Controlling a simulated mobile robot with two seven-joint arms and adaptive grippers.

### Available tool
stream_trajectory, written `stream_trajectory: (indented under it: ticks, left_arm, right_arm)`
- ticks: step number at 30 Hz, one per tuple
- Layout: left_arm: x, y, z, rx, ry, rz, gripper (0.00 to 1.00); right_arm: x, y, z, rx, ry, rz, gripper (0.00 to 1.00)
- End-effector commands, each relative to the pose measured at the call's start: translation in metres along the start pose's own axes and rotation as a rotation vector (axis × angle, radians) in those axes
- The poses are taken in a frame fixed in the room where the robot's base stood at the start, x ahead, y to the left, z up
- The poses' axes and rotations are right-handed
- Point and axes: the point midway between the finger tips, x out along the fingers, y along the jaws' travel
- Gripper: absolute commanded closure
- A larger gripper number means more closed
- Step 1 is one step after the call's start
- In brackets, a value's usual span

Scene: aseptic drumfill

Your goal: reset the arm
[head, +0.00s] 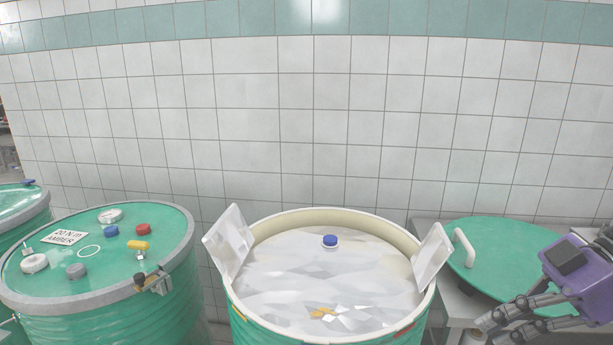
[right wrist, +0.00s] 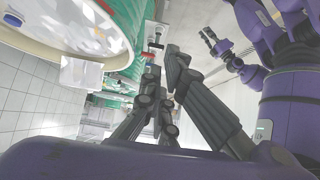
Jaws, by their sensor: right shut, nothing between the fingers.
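My right gripper (head: 490,320) is at the lower right of the head view, over the grey table beside the open drum. Its fingers are closed and empty in the right wrist view (right wrist: 165,75). My left gripper is outside the head view. A small dark gripper (right wrist: 209,38) on a purple arm, which looks like my left one, shows far off in the right wrist view; its jaws are too small to judge.
An open green drum (head: 240,318) with a clear liner stands at the centre, a blue cap (head: 330,240) inside. A closed drum (head: 120,268) with coloured caps is at left. A green lid (head: 510,250) lies on the grey table (head: 452,291) at right. A tiled wall stands behind.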

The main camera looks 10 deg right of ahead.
Motion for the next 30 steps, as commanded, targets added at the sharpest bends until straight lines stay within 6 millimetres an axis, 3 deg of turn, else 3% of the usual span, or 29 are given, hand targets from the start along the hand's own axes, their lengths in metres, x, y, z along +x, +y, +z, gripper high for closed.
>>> stream_trajectory:
  ticks: [1, 4, 11, 20, 25, 30]
  left_arm:
    - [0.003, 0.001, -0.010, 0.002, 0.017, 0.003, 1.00]
    - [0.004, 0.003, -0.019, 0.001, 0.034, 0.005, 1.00]
    - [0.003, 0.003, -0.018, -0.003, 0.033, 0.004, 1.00]
    - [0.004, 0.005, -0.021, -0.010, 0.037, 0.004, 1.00]
    - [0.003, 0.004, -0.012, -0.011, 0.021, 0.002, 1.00]
    - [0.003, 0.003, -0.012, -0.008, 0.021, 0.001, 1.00]
  right_arm:
    - [0.000, 0.000, 0.000, 0.000, 0.000, 0.000, 1.00]
    - [0.027, 0.006, 0.007, -0.015, 0.055, 0.037, 1.00]
    - [0.087, 0.020, 0.020, -0.039, 0.162, 0.168, 1.00]
    - [0.172, 0.034, 0.043, 0.039, 0.261, 0.483, 1.00]
    - [0.202, 0.033, 0.070, 0.164, 0.220, 0.681, 1.00]
    - [0.221, 0.016, 0.108, 0.341, 0.106, 0.834, 1.00]
